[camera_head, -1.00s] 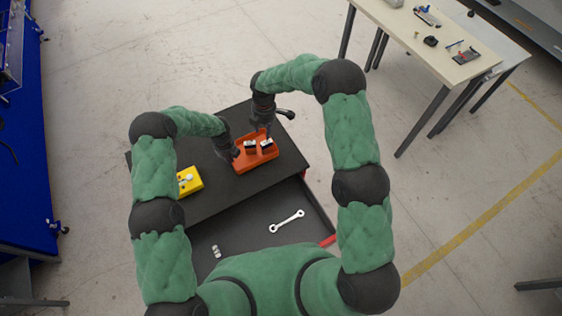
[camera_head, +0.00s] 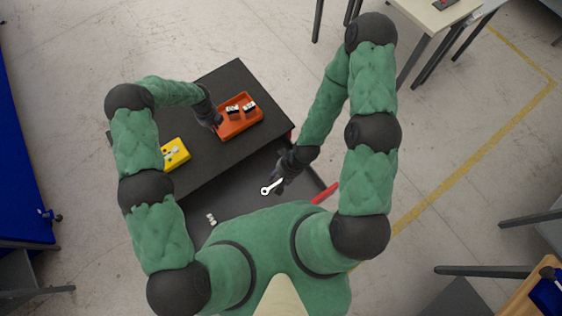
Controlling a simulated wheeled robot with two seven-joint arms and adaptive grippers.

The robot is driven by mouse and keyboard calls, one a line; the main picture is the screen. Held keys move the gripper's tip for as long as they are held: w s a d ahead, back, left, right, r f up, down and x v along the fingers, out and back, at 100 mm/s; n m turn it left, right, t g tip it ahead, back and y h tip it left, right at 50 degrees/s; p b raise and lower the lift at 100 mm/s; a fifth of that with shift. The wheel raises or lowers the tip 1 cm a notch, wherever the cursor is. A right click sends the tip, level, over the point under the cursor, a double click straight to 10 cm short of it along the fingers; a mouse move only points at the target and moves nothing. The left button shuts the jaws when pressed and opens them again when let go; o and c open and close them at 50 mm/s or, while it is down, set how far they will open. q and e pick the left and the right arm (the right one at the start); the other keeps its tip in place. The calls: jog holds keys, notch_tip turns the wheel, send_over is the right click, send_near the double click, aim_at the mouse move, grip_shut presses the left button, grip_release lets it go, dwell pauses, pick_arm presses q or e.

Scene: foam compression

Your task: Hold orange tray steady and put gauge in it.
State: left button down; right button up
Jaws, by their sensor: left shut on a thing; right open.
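The orange tray (camera_head: 243,127) sits on the black cabinet top. Two small black-and-white objects, which look like gauges (camera_head: 233,111) (camera_head: 249,107), lie inside it. My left gripper (camera_head: 215,122) is at the tray's left end, shut on its wall. Its fingertips are partly hidden. My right gripper (camera_head: 279,183) is open over the drawer, at the right end of the white wrench-shaped piece (camera_head: 266,190). It covers part of that piece, and I cannot tell whether they touch.
A yellow box (camera_head: 176,153) with small white parts stands on the cabinet top, left of the tray. The open drawer (camera_head: 235,203) also holds a small white object (camera_head: 211,218). A light table (camera_head: 425,15) stands at the upper right.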

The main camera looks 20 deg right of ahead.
dwell(0.3)
pick_arm(q)
jog(key=c, duration=1.3)
grip_release()
notch_tip(320, 180, up, 12)
